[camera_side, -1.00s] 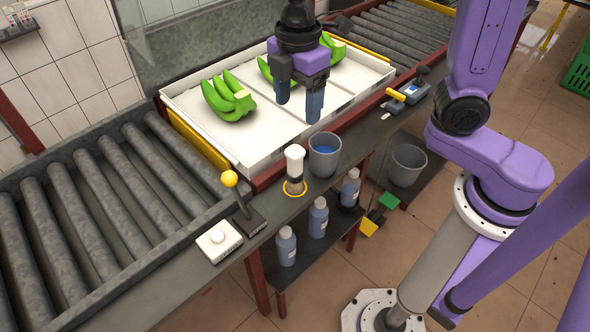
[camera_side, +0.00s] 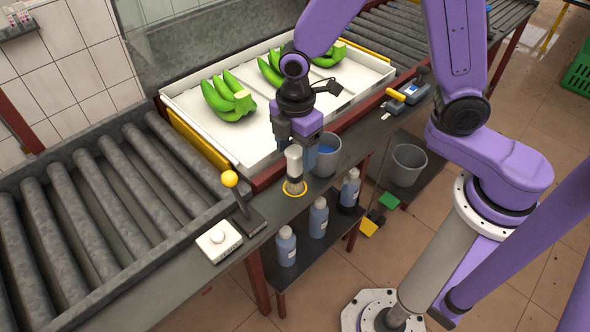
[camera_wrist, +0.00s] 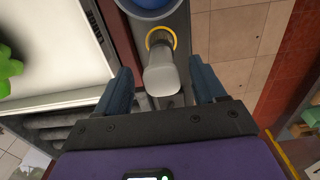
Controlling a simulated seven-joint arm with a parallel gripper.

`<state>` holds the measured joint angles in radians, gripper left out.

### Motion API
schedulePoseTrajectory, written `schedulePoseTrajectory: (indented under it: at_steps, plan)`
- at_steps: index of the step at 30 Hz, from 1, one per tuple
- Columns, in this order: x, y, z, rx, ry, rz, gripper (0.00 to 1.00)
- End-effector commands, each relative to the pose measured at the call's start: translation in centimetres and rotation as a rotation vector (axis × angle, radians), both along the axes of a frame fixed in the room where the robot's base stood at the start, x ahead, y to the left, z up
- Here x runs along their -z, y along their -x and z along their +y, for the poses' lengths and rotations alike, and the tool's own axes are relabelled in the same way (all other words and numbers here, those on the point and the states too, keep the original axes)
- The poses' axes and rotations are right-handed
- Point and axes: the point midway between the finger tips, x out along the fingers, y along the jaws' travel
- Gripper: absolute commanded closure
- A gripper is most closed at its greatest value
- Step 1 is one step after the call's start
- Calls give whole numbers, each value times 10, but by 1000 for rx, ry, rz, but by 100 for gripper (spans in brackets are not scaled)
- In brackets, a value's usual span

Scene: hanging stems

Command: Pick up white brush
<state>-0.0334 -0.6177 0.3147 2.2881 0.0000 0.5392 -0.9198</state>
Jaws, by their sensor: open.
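The white brush (camera_side: 294,164) stands upright in a yellow ring on the grey ledge, white handle up and darker bristles down. My gripper (camera_side: 297,158) is at the brush's handle in the side view, its fingers partly hiding the handle and the cup behind. In the wrist view, the brush's white handle (camera_wrist: 161,75) lies between my two open blue fingers (camera_wrist: 165,88), with a gap on each side. My gripper holds nothing.
A grey cup with blue contents (camera_side: 326,158) stands close to the right of the brush. A white tray (camera_side: 250,158) with green bananas (camera_side: 228,98) is behind. A yellow-knobbed lever (camera_side: 231,180) and white button box (camera_side: 218,241) are to the left.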

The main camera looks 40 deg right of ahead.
Motion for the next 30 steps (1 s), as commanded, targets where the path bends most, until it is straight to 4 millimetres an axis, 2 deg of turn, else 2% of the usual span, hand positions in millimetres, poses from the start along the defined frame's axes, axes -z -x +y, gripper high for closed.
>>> schedulePoseTrajectory:
  at_steps: [13, 24, 26, 30]
  plan:
    - [45, 2, 3, 1, 2, 2, 30]
    - [52, 1, 3, 0, 0, -1, 30]
    - [52, 1, 3, 0, 0, -1, 47]
    - [52, 1, 3, 0, 0, -1, 92]
